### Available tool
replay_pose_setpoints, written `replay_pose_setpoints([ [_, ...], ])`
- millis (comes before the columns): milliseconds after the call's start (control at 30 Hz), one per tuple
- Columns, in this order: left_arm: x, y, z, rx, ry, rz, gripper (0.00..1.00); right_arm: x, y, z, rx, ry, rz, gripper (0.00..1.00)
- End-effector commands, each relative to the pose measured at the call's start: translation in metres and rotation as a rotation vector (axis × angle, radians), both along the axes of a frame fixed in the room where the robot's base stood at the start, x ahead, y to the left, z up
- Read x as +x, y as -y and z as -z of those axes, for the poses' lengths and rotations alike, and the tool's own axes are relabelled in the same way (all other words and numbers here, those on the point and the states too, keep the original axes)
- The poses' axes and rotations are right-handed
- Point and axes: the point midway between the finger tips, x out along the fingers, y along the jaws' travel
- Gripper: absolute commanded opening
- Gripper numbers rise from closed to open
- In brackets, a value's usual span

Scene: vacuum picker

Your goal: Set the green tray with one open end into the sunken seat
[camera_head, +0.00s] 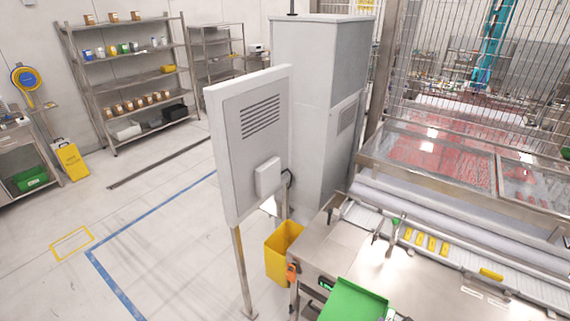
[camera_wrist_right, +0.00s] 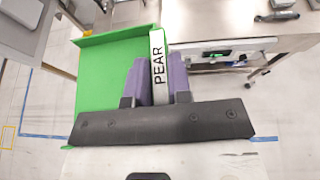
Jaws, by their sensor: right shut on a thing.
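The green tray (camera_head: 355,302) shows at the bottom edge of the head view, by the near edge of the steel machine table, partly cut off. In the right wrist view the tray (camera_wrist_right: 108,75) fills the left-centre, with a raised far wall. My right gripper (camera_wrist_right: 159,75) has its purple fingers closed on either side of the tray's white-edged wall, lettered PEAR. The tray is held off the floor; whether it touches the table I cannot tell. My left gripper is in neither view. I cannot make out the sunken seat in either view.
The steel table (camera_head: 415,275) has small upright fittings and a conveyor with yellow pieces (camera_head: 430,242) behind it. A yellow bin (camera_head: 284,252) stands left of the table, beside a grey panel on a post (camera_head: 250,140). Open floor lies farther left.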

Motion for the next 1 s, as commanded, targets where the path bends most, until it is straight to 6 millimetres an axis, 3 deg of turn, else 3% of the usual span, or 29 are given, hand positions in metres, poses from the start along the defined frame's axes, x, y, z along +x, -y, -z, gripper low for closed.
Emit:
replay_pose_setpoints([
  [33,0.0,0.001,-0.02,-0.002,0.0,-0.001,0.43,0.0,0.0,-0.019,0.0,0.0,-0.011,0.0],
  [300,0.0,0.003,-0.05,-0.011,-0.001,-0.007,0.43,-0.002,-0.001,-0.042,0.006,0.0,-0.047,0.0],
  [1000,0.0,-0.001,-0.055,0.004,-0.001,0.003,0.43,-0.002,-0.002,-0.046,0.007,0.002,-0.059,0.0],
])
